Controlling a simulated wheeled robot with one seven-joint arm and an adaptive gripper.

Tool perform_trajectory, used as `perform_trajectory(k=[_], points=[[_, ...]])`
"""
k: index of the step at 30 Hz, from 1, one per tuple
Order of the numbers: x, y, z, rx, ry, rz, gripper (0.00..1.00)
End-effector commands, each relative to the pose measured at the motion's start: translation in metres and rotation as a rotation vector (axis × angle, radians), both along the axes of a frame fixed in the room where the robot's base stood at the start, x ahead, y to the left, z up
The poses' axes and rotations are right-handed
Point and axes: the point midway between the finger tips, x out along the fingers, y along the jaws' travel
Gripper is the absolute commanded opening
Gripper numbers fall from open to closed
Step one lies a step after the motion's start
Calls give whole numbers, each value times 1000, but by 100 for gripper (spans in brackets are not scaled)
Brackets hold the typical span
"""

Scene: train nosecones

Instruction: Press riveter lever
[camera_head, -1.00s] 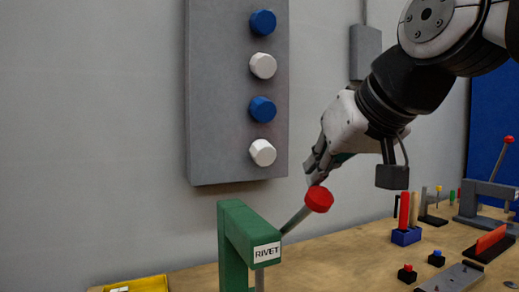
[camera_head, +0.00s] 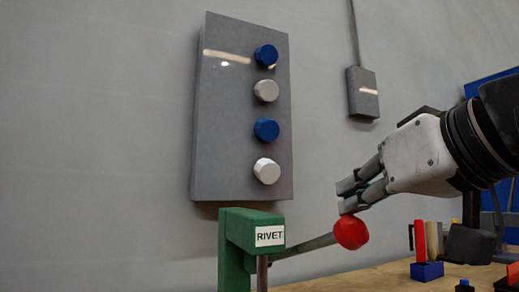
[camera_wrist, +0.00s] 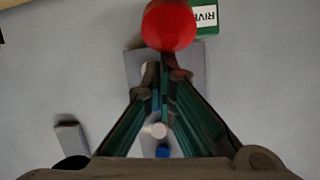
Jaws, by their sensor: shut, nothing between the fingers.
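The green riveter (camera_head: 240,240) carries a white "RIVET" label and stands at the lower middle of the head view. Its grey lever (camera_head: 305,245) reaches out to the right and slopes only slightly upward, ending in a red knob (camera_head: 351,232). My gripper (camera_head: 348,198) is shut and empty, with its fingertips just above the knob, seemingly at its top; I cannot tell for certain whether they touch. In the wrist view the red knob (camera_wrist: 168,25) is just beyond the closed fingertips (camera_wrist: 165,72), with part of the green riveter (camera_wrist: 207,32) behind it.
A grey wall panel (camera_head: 225,110) with blue and white knobs hangs behind the riveter. A small grey box (camera_head: 363,93) is on the wall to its right. A blue holder (camera_head: 427,271) with a red-handled item stands on the wooden bench (camera_head: 350,281) at right.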

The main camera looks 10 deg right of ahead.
Motion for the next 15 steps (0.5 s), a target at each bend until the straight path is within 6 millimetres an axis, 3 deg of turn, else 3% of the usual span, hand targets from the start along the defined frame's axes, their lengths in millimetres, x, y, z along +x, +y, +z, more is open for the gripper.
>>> perform_trajectory(k=[1,3,15], points=[[-3,0,-13,3,-12,0,0],[-6,-1,-18,6,-28,1,0],[-18,-3,-41,10,-46,1,0]])
